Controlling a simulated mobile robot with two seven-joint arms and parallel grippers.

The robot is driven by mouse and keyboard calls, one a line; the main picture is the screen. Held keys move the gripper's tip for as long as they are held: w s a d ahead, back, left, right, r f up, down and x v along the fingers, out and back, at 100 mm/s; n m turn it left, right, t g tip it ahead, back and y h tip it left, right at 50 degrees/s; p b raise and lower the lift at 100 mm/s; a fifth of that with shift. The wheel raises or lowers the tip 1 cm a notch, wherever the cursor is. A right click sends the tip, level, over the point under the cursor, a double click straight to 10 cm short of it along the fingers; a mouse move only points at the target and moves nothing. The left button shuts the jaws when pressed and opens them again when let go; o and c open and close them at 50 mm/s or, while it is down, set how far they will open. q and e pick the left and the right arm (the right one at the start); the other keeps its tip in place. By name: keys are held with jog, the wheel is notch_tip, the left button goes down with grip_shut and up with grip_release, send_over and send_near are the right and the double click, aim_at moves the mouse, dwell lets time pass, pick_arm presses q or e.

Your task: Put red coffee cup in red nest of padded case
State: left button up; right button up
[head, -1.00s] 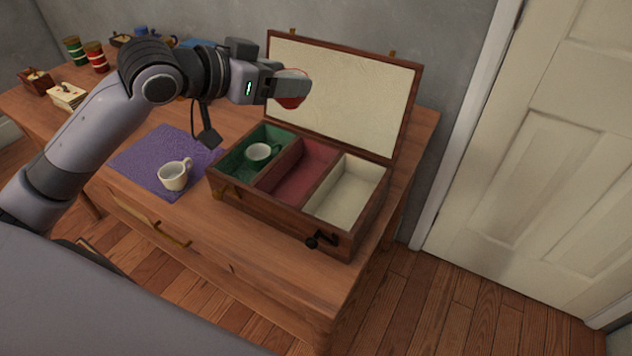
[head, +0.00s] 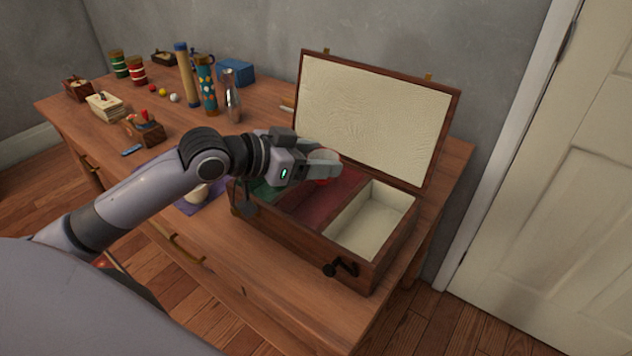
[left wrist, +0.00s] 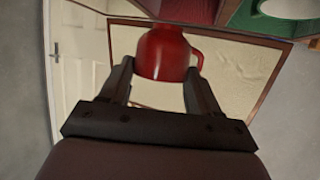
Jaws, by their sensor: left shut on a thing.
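The red coffee cup (head: 326,181) is held in my left gripper (head: 325,169), above the middle of the open padded case (head: 292,237). The left wrist view shows the red cup (left wrist: 164,52) between the two fingers, its handle to the right. The red nest (head: 314,210) is the middle compartment, below the gripper and partly hidden by it. The green nest (head: 268,191) is left of it, mostly covered by my arm; the cream nest (head: 370,222) on the right is empty. My right gripper is not in view.
The raised lid (head: 375,110) stands behind the case. A white cup (head: 196,194) on a purple mat (head: 217,200) is partly hidden by my arm. A metal bottle (head: 232,98), tubes and a blue box (head: 236,72) stand at the back of the table.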

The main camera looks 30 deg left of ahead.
aim_at(316, 181)
pick_arm(q)
jog(key=shift+f, duration=0.65)
notch_tip(316, 181, down, 3)
jog(key=shift+r+b, duration=0.15)
jog(key=shift+b, duration=0.25)
jog(key=shift+f, duration=0.35)
jog(key=shift+f, duration=0.35)
jog(key=shift+f, duration=0.25)
jog(key=o, duration=1.1)
